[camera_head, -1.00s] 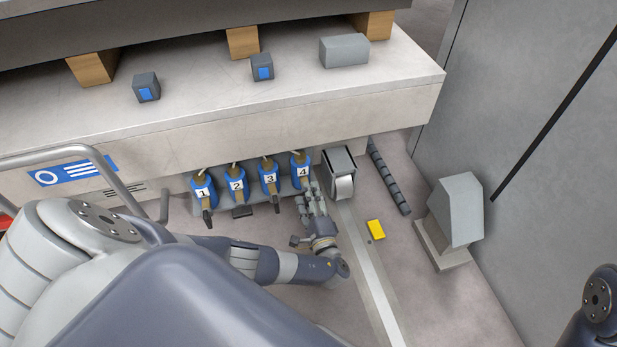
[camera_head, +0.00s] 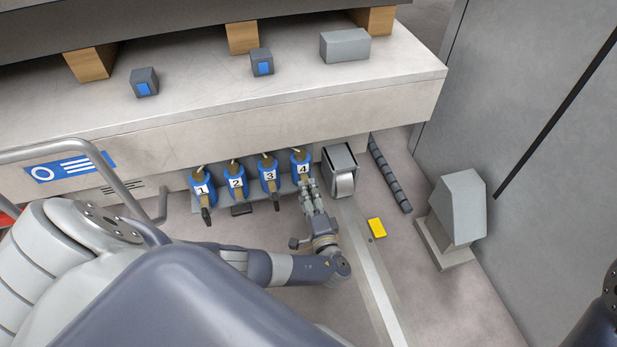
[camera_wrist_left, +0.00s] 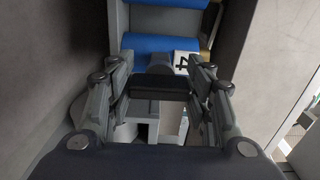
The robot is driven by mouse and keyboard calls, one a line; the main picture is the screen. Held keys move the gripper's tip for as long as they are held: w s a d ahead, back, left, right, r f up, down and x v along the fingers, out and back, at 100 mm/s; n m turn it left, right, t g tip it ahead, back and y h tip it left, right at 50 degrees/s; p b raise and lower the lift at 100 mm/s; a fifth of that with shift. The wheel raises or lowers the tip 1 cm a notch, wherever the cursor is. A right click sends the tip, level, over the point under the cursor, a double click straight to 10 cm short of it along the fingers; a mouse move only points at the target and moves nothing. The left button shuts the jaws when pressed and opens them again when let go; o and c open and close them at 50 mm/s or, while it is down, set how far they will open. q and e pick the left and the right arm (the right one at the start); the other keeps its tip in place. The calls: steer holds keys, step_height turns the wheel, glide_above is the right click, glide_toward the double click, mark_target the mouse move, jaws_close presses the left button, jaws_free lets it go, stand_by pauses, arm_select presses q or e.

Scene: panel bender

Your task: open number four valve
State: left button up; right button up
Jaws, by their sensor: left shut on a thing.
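Valve number four (camera_head: 300,164) is a blue cylinder with a white "4" label, rightmost in the row under the bench. It also shows in the left wrist view with its label (camera_wrist_left: 184,62) turned sideways. My left gripper (camera_head: 307,186) is directly below and in front of it, at its lower end. In the left wrist view the two fingers (camera_wrist_left: 158,86) stand on either side of a dark valve handle (camera_wrist_left: 158,80), and the gripper is shut on it. The fingers hide most of the handle in the head view. My right gripper is out of view.
Valves one (camera_head: 202,186), two (camera_head: 235,176) and three (camera_head: 268,172) stand close on the left. A grey box with a roller (camera_head: 341,172) is just right of valve four. A yellow block (camera_head: 376,228) and a grey pedestal (camera_head: 457,210) are farther right. The floor between is clear.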

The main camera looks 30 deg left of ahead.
arm_select(q)
steer(key=shift+a, duration=0.1)
steer(key=o, duration=1.1)
steer(key=shift+c, duration=0.2)
steer(key=shift+s+d+f, duration=0.1)
steer(key=shift+s+d, duration=0.25)
steer(key=shift+d, duration=0.1)
steer(key=v, duration=0.6)
steer(key=shift+s+d, duration=0.15)
